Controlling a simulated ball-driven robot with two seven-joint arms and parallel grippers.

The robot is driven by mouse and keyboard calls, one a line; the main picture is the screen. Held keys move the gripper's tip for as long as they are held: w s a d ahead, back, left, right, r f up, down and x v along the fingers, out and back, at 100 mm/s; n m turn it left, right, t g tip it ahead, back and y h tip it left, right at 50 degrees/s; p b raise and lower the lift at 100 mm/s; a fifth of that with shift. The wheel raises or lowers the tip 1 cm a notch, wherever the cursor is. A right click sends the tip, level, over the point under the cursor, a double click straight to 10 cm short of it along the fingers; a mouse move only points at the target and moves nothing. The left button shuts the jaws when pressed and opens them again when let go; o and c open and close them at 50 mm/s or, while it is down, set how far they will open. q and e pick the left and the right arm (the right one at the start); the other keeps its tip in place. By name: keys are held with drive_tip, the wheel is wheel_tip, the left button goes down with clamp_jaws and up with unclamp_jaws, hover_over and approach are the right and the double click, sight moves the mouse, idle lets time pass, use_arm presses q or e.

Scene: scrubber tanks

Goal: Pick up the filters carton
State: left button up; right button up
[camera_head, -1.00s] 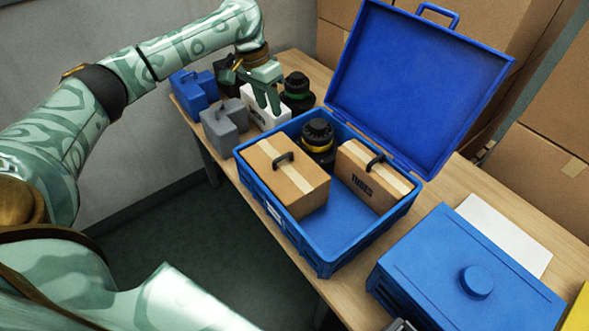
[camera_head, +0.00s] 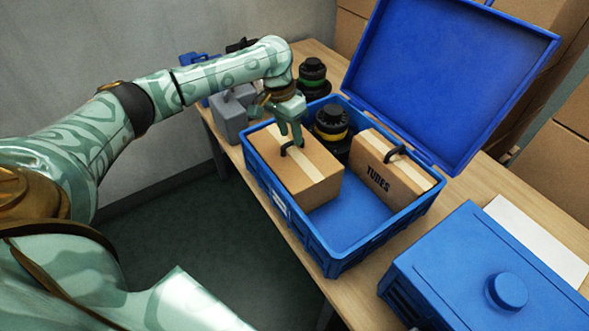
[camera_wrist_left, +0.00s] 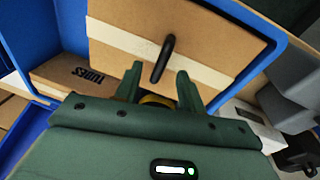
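A brown carton with a pale tape strip and a dark handle (camera_head: 316,178) sits in the left part of the open blue crate (camera_head: 336,262). No label shows on it, so I cannot read whether it is the filters carton. A second carton (camera_head: 388,176), marked TUBES, stands at the crate's right. My left gripper (camera_head: 291,141) is open above the unlabelled carton, at its handle. In the left wrist view the fingers (camera_wrist_left: 160,72) are spread, with the handle (camera_wrist_left: 164,58) ahead of and between their tips. My right gripper is out of view.
A black canister with a yellow band (camera_head: 331,123) stands in the crate behind the cartons. The crate's blue lid (camera_head: 445,75) stands open. A green-banded canister (camera_head: 313,76) and a grey case (camera_head: 231,118) stand behind left. A closed blue box (camera_head: 450,265) is at right.

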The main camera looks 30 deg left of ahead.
use_arm(q)
drive_tip(key=shift+w+d+f, duration=0.15)
drive_tip(key=shift+f, duration=0.8)
drive_tip(key=shift+r, duration=0.15)
drive_tip(key=shift+c, duration=1)
clamp_jaws()
